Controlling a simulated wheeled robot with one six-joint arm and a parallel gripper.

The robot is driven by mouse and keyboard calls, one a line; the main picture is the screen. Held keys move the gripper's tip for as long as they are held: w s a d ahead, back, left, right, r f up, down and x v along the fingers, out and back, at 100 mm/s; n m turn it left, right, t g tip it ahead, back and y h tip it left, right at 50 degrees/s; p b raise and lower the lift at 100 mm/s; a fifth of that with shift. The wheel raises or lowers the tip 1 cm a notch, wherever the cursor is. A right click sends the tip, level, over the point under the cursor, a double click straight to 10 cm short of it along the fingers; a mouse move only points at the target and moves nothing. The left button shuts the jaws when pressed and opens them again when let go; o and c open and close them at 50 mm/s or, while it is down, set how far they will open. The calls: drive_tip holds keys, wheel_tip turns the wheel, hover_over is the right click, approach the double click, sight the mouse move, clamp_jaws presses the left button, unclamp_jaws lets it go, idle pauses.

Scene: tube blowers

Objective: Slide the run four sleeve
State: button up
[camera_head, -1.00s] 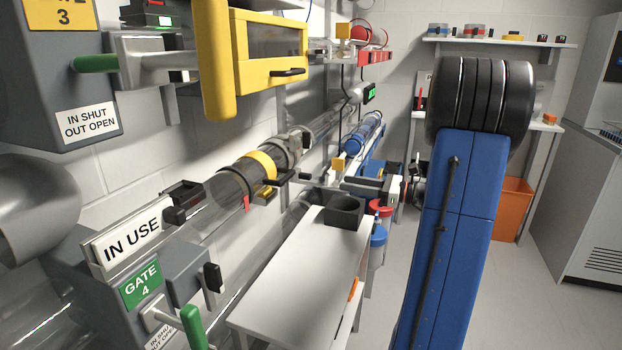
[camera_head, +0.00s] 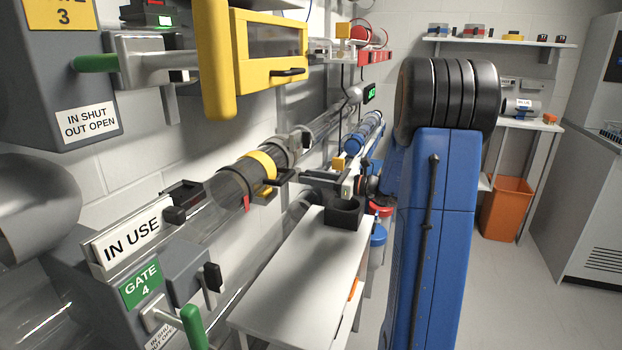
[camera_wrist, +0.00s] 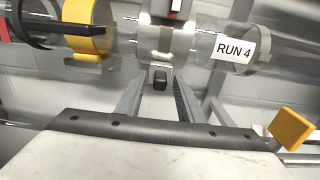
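The run four tube runs along the wall; its "RUN 4" label (camera_wrist: 231,49) shows in the wrist view. On it sits a grey metal collar (camera_wrist: 166,42), which looks like the sleeve, with a small black knob (camera_wrist: 160,79) on its near side. The collar also shows in the head view (camera_head: 299,141). My gripper (camera_wrist: 159,90) is open and faces the collar. The knob appears between its two fingers, with gaps at both sides; I cannot tell how deep it is.
A yellow band (camera_wrist: 90,30) with a black bar lies left of the collar. A yellow block (camera_wrist: 292,129) is at the lower right. A white table (camera_head: 300,265) with a black holder (camera_head: 344,213) stands below the tube. Gate 4's "IN USE" box (camera_head: 132,240) is nearer.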

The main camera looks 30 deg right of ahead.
drive_tip(key=shift+w, duration=0.1)
drive_tip(key=shift+c, duration=0.3)
clamp_jaws()
drive_tip(key=shift+s+a, duration=0.7)
drive_tip(key=shift+a, duration=0.2)
drive_tip(key=shift+s+a, duration=0.65)
drive_tip(key=shift+a, duration=0.25)
drive_tip(key=shift+o, duration=0.3)
unclamp_jaws()
drive_tip(key=shift+a, duration=0.1)
drive_tip(key=shift+s, duration=0.1)
drive_tip(key=v, duration=1.7)
